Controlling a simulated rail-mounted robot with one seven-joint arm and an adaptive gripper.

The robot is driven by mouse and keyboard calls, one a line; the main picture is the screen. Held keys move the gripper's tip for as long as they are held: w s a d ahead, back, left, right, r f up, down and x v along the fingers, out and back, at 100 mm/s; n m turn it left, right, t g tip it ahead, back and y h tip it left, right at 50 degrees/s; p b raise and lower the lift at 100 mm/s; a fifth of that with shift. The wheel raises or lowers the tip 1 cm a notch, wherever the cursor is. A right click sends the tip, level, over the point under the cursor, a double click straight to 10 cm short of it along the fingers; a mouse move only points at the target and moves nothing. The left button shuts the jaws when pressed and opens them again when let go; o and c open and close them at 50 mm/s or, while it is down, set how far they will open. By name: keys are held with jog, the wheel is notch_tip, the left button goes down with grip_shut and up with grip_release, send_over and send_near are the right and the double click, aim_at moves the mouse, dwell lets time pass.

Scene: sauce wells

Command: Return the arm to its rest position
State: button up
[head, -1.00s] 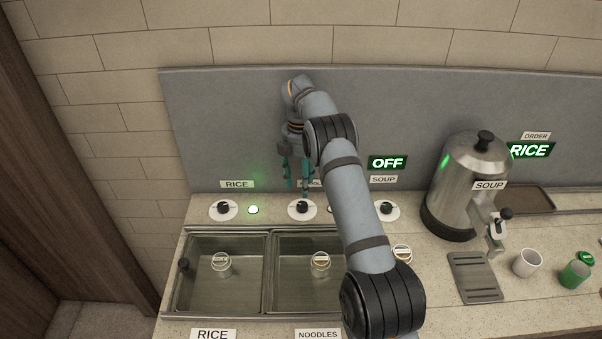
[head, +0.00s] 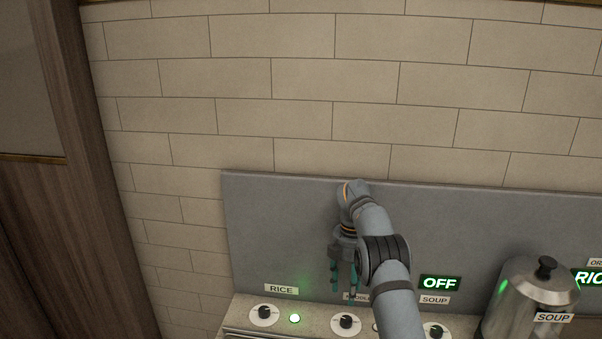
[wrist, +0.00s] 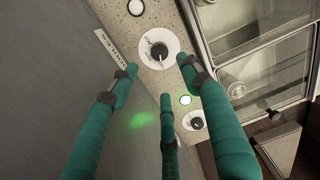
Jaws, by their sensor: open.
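My gripper (head: 343,288) hangs at the end of my arm, close to the grey back panel (head: 270,235) and above the noodles knob (head: 346,323). In the wrist view, my gripper's (wrist: 160,82) teal fingers are spread apart with nothing between them. The noodles knob (wrist: 160,51) shows beyond the fingertips, clear of them. The rice knob (head: 264,314) is to the left, with a lit green lamp (head: 294,318) beside it. My arm covers part of the noodles label.
A steel soup urn (head: 530,298) stands at the right. A green OFF sign (head: 440,283) is right of my arm, above the soup label (head: 435,300). Steel wells (wrist: 240,75) show in the wrist view. The tiled wall (head: 300,120) above the panel is clear.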

aim_at(346, 319)
jog(key=f, duration=1.1)
jog(key=shift+s+f, duration=0.15)
jog(key=shift+s, duration=0.15)
